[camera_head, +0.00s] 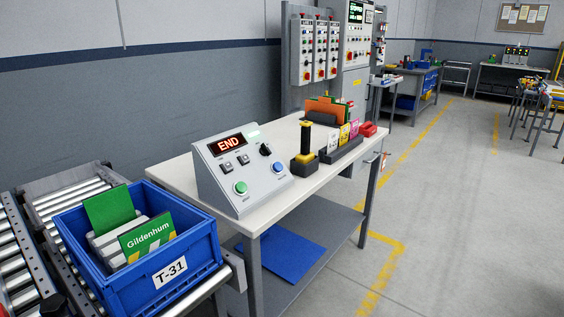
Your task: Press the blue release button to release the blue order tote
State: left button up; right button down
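The blue release button (278,168) is on the right of the sloped face of a grey control console (225,203). The console stands on a white-topped table and its display (227,144) reads "END". A green button (240,188) sits left of the blue one. The blue order tote (118,293), labelled T-31, rests on a roller conveyor (72,190) at the lower left. It holds green "Gildenhum" packs (146,238) and pale items. Neither of my grippers shows in the head view.
The white tabletop (312,178) also bears a black and yellow upright handle (305,140), a card holder and a red item (368,129). A blue sheet lies on the lower shelf. Open floor (450,220) lies to the right.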

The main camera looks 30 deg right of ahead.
aim_at(277, 167)
jog(key=i+l, duration=0.15)
jog(key=l, duration=0.25)
jog(key=i+l+u, duration=0.1)
jog(key=l, duration=0.25)
jog(key=i+l, duration=0.2)
jog(key=l, duration=0.2)
jog(key=i+l+u, duration=0.1)
jog(key=l, duration=0.3)
jog(key=i, duration=0.05)
